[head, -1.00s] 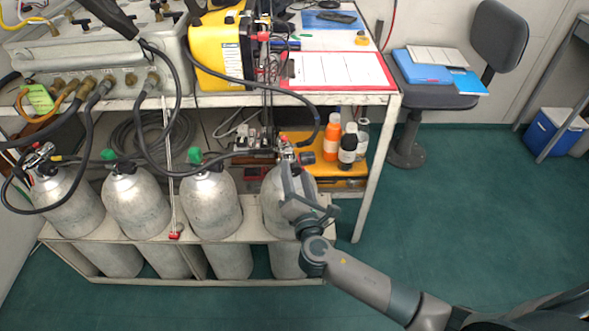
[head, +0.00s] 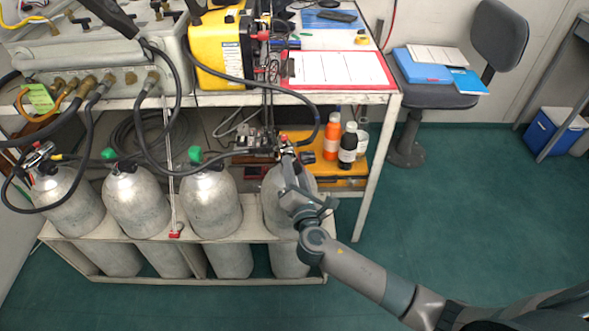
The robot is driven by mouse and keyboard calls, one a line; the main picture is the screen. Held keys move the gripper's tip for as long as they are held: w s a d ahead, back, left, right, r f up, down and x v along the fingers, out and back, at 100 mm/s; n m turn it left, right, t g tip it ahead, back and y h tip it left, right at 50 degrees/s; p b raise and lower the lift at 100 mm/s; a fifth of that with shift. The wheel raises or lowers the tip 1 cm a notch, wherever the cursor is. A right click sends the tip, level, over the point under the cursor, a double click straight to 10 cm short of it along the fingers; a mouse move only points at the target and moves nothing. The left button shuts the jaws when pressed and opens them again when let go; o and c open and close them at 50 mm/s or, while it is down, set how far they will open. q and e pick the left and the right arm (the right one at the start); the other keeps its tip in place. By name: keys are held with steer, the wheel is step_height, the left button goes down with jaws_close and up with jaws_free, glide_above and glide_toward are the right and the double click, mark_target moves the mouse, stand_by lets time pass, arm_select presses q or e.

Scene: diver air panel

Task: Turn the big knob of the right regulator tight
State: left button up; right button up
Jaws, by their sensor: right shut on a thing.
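The right regulator (head: 286,142), small with a reddish top, sits on the valve of the rightmost grey cylinder (head: 275,207). My right gripper (head: 289,162) reaches up from the lower right, in front of that cylinder, with its fingertips at the regulator. It is shut on the regulator's big knob, which is mostly hidden behind the fingers. How far the knob is turned cannot be seen. The left regulator (head: 40,155) sits on the leftmost cylinder (head: 68,205). My left gripper is out of view.
Two cylinders with green caps (head: 195,155) stand between, all in a pale rack (head: 180,281). Black hoses run above them from the grey panel box (head: 110,50). Bottles (head: 348,147) stand on the shelf to the right.

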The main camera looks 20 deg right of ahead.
steer(key=shift+m, duration=0.8)
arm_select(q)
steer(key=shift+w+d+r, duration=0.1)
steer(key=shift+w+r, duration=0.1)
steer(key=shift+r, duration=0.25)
arm_select(e)
steer(key=shift+m, duration=0.3)
steer(key=o, duration=1.1)
steer(key=shift+c, duration=0.2)
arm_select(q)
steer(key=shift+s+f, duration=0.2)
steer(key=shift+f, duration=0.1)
arm_select(e)
steer(key=shift+s, duration=0.1)
